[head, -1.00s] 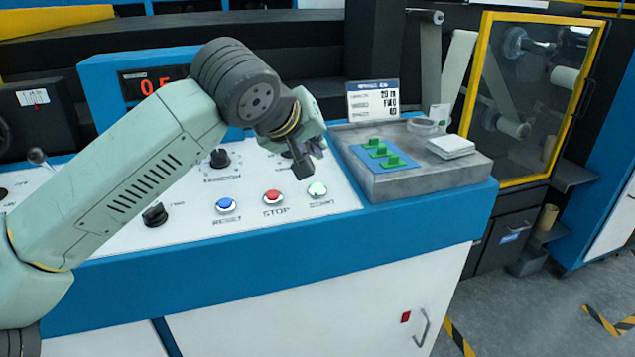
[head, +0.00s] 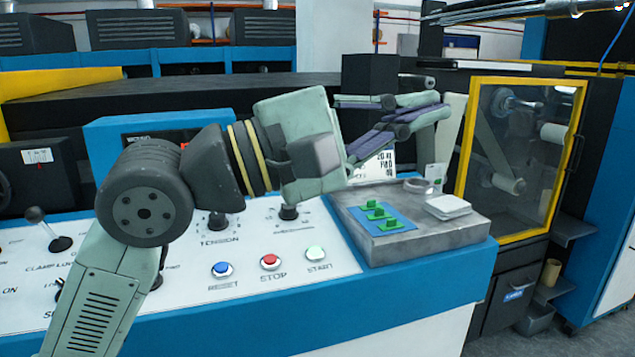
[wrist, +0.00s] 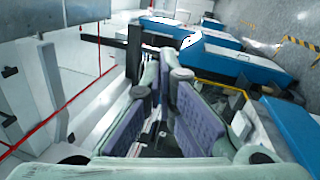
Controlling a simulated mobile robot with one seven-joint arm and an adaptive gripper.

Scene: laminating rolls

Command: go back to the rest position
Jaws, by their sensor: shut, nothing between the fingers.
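My gripper (head: 425,103) is raised in front of the label stand and above the grey tray in the head view, pointing right. Its fingers are shut and empty. In the wrist view the gripper (wrist: 163,78) fills the lower middle, with its purple-grey finger pads seen close up. My arm now rises from the lower left and bends to the right over the control panel (head: 180,290). The blue RESET (head: 222,269), red STOP (head: 270,262) and pale green START (head: 315,253) buttons lie below the arm, apart from it.
The grey tray (head: 430,250) holds a blue pad (head: 357,215) with green pieces and a white stack (head: 448,206). A yellow-framed window cabinet (head: 463,150) stands to the right. A lever (head: 60,243) and knobs stick up from the panel. Open air surrounds the gripper.

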